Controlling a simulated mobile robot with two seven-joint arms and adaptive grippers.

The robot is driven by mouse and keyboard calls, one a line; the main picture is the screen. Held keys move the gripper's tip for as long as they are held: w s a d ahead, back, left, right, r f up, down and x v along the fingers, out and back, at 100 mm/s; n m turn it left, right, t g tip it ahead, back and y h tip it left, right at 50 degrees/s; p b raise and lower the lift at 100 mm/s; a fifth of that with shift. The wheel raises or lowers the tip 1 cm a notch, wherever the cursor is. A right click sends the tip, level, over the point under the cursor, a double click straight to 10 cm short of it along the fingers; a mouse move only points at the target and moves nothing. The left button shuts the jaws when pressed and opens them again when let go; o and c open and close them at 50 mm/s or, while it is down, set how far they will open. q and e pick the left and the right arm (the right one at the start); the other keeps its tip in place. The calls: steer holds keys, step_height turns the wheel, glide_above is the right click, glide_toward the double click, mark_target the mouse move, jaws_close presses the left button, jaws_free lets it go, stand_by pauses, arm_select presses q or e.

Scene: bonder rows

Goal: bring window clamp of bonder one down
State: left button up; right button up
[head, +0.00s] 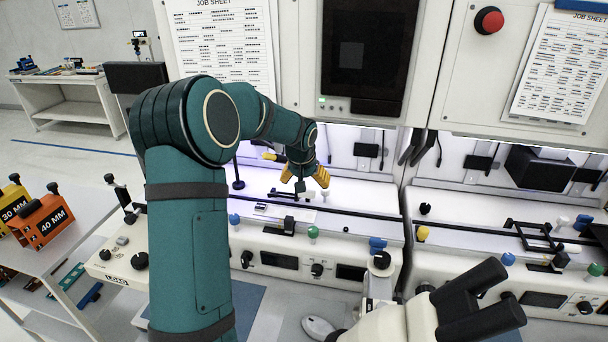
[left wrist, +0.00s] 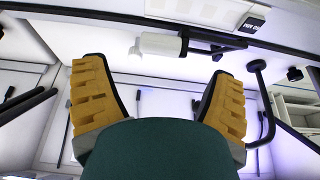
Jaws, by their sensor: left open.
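My left gripper (head: 296,172) reaches in from the left, over the work area of the left bonder (head: 330,225). Its yellow-padded fingers are spread open and empty. In the left wrist view, the open gripper (left wrist: 158,70) has a white cylindrical handle (left wrist: 160,45) on a black bar beyond and between its fingertips, apart from them. The white handle (head: 310,188) also shows small by the gripper in the head view. The dark clamp parts (head: 283,195) there are partly hidden by my gripper, so I cannot tell whether the clamp is raised or lowered. My right gripper is out of view.
A second bonder (head: 505,270) stands on the right, with a black frame (head: 538,236) on its deck. Microscope eyepieces (head: 478,300) stand in front at the lower right. Orange 40 MM block (head: 45,221) sits on the left-hand bench. Upper cabinets overhang the work area.

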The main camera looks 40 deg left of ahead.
arm_select(q)
steer(key=shift+b+x, duration=0.9)
steer(key=shift+x, duration=2.05)
steer(key=shift+w, duration=0.1)
steer(key=c, duration=1.2)
steer(key=shift+o, duration=0.2)
steer(key=shift+d, duration=0.1)
steer(key=shift+f+b, duration=0.15)
steer(key=shift+b, duration=0.5)
steer(key=s+f+t+y+b, duration=0.1)
steer(key=b, duration=0.7)
steer(key=s+f+t+b, duration=0.1)
steer(key=t+b, duration=0.1)
steer(key=b, duration=0.6)
steer(key=shift+d+f+t+y, duration=0.3)
steer(key=shift+d+f+y, duration=0.05)
steer(key=shift+y, duration=0.05)
steer(key=shift+s+d+f+t+y+b, duration=0.1)
steer(key=shift+s+f+t+y+b, duration=0.3)
steer(key=shift+b, duration=0.95)
steer(key=shift+w, duration=0.1)
